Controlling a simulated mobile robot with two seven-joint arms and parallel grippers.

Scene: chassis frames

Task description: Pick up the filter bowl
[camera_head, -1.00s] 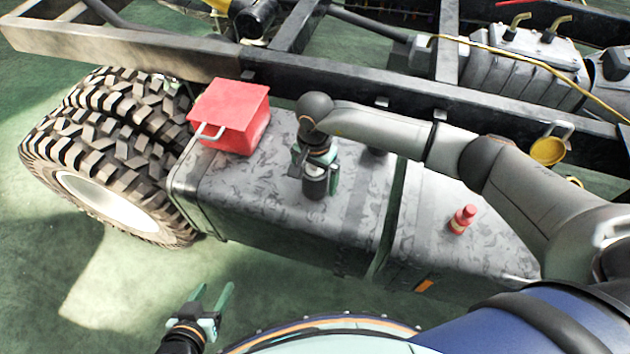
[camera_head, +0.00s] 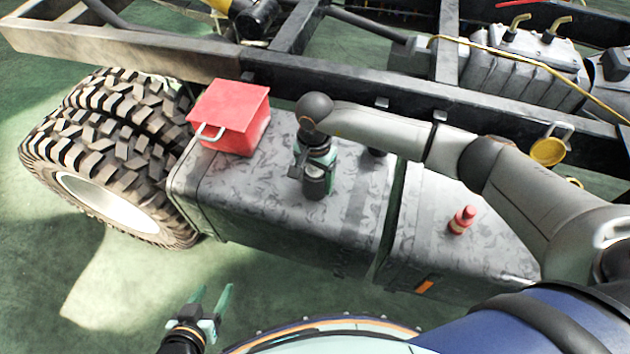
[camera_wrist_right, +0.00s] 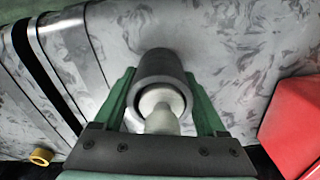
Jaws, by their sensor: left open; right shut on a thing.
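The filter bowl (camera_head: 315,187) is a dark, round, open-topped cup with a pale piece inside. It stands on the grey mottled tank top (camera_head: 255,185), below my right gripper (camera_head: 317,175). In the right wrist view the filter bowl (camera_wrist_right: 162,70) sits between the two green fingers of my right gripper (camera_wrist_right: 160,90), which is shut on it. I cannot tell whether its base touches the tank top. My left gripper (camera_head: 213,305) is open and empty, low in the head view, in front of the tank and apart from it.
A red box (camera_head: 230,115) with a white handle stands left of the bowl, and a small red bottle (camera_head: 461,220) stands to the right. A yellow cup (camera_head: 548,152) is by the black frame rail (camera_head: 400,95). Large tyres (camera_head: 110,150) are at left.

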